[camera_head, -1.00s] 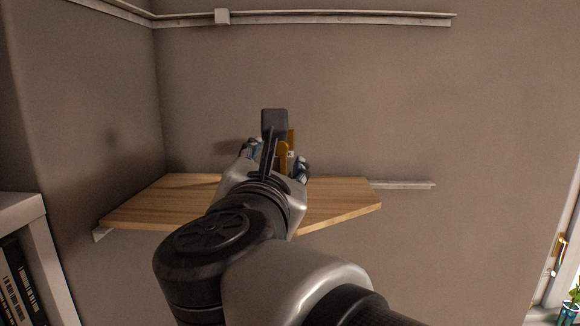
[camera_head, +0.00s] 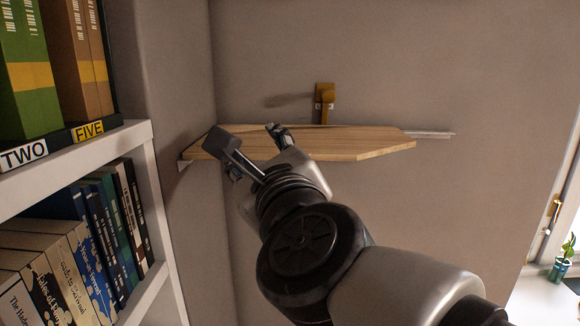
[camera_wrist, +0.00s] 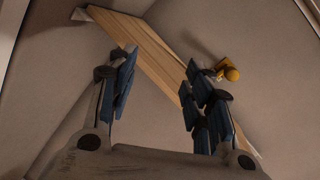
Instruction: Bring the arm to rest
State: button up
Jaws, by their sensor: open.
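My gripper (camera_head: 257,154) is in front of the wooden corner shelf, over its left part in the head view. It is open. The wrist view shows both blue-padded fingers (camera_wrist: 160,88) wide apart with nothing between them. My arm reaches up from the lower right. The wooden shelf (camera_head: 350,146) is fixed in the wall corner. A brass-coloured object (camera_head: 325,98) stands upright at the back of the shelf, against the wall. It also shows in the wrist view (camera_wrist: 229,69), beyond the right finger and apart from it.
A white bookcase (camera_head: 139,140) with books (camera_head: 85,240) and labels TWO and FIVE is close on the left. A window sill with a potted plant (camera_head: 562,262) is at the far right. Bare wall lies between the shelf and the window.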

jog(key=s+d+f+n+g+b, duration=0.3)
jog(key=f+n, duration=0.5)
jog(key=f, duration=0.3)
jog(key=s+d+f+n+g+b, duration=0.2)
jog(key=s+f+n+g+b, duration=0.15)
jog(key=f+n, duration=0.65)
jog(key=s+d+f+n+g+h+b, duration=0.1)
jog(key=s+d+f+n+g+h, duration=0.1)
jog(key=s+d+f, duration=0.4)
jog(key=s+d+f+n+g+h+b, duration=0.2)
jog(key=s+d+f+n, duration=0.4)
jog(key=f, duration=0.7)
jog(key=shift+s+d+f+n+g+h, duration=0.25)
jog(key=shift+s+d+n+g+h, duration=0.25)
jog(key=shift+s+g, duration=0.7)
